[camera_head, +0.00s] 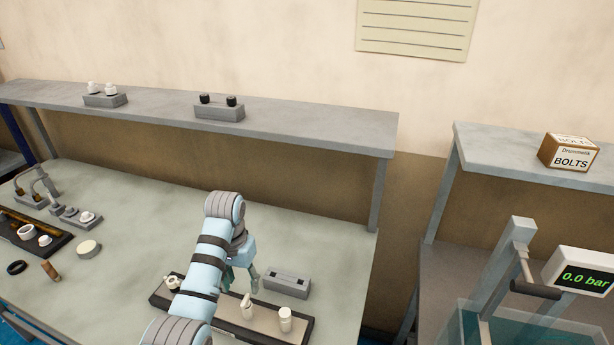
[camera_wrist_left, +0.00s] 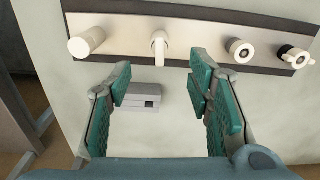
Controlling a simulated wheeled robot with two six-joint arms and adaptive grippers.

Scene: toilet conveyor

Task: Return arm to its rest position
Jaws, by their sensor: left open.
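My left arm reaches in from the bottom of the head view over the workbench (camera_head: 140,220). My left gripper (camera_head: 243,281) is partly hidden by its own wrist there. In the left wrist view the left gripper (camera_wrist_left: 160,86) is open, with teal pads apart and nothing held between them. It is above the bench near a dark-edged tray (camera_head: 266,324) holding a white cylinder (camera_head: 285,319), a white spout-like part (camera_head: 247,308) and round fittings (camera_wrist_left: 241,51). A grey block (camera_head: 287,285) lies on the bench beside the tray. My right gripper is not in view.
A grey shelf (camera_head: 300,130) above the bench carries two small holders. Another tray (camera_head: 62,240) and loose parts are at the left.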

